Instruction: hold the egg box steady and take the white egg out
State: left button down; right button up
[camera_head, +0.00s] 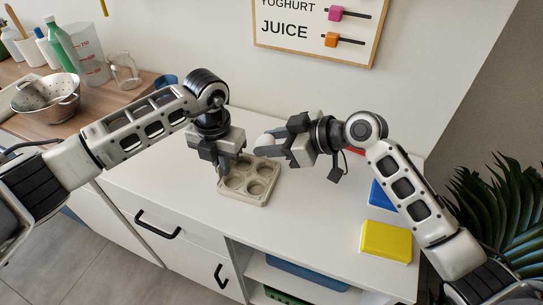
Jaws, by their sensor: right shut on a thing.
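The grey-beige egg box (232,188) sits on the white counter, with several round hollows that look empty. My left gripper (230,166) points down at the box's back left edge, close to or touching it. I cannot tell whether its fingers are open or shut on the rim. The white egg (265,140) is between the fingers of my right gripper (271,146), which comes in from the right and is shut on it. The egg is above the back edge of the box, and the fingers hide part of it.
Blue (381,195) and yellow (386,241) blocks lie to the right on the counter, partly beneath my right arm. A metal colander (62,107), a glass jar (124,70) and bottles stand on the wooden worktop at the back left. The counter in front of the box is clear.

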aim_at(272, 140)
jog(key=shift+r, duration=1.8)
pick_arm(q)
jog(key=c, duration=1.6)
grip_release()
jog(key=shift+o, duration=0.2)
notch_tip(272, 140, up, 12)
pick_arm(e)
jog(key=shift+s+f, duration=0.1)
